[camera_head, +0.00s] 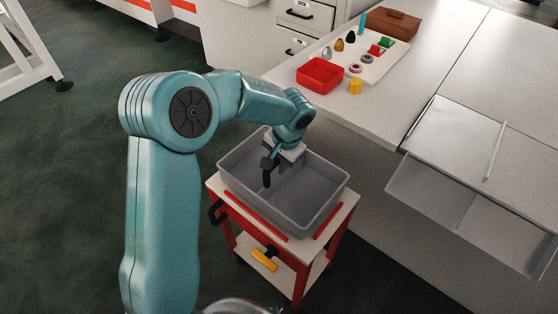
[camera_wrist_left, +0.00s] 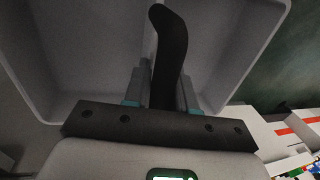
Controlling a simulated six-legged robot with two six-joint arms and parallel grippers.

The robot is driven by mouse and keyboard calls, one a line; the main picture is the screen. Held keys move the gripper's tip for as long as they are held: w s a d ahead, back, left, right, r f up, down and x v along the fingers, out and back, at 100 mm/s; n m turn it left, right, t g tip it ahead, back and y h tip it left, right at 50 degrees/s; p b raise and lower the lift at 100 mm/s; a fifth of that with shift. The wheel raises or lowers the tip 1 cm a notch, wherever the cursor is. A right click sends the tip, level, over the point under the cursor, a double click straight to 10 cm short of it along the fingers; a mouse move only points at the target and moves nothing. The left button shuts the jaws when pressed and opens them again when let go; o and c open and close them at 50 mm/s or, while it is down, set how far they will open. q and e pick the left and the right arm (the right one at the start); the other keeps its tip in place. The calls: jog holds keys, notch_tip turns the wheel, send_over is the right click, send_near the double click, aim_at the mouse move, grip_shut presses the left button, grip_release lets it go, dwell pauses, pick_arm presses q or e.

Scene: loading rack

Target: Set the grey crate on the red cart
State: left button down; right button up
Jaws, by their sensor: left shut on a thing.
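The grey crate (camera_head: 322,214) is an empty open bin with a low ridge across its floor. It sits over the top of the red cart (camera_head: 343,212), level and within the top's edges. It looks to be resting there, but its underside is hidden. My right gripper is not in view.
The cart has a black side handle and a lower shelf with a yellow-handled item (camera_head: 264,260). A white workbench (camera_head: 440,60) behind holds a red bin (camera_head: 320,75), a tray of small objects and a brown box (camera_head: 390,24). Floor at left is clear.

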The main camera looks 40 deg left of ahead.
pick_arm(q)
notch_tip(320, 180, down, 2)
jog(key=shift+w+a+f+b, duration=0.1)
jog(key=shift+b, duration=0.6)
jog(key=c, duration=0.8)
grip_release()
jog(key=shift+c, duration=0.2)
jog(key=d+r+p, duration=0.1)
jog(key=d+r, duration=0.2)
jog(key=r, duration=1.3)
jog(key=shift+d+r, duration=0.15)
jog(key=shift+s, duration=0.2)
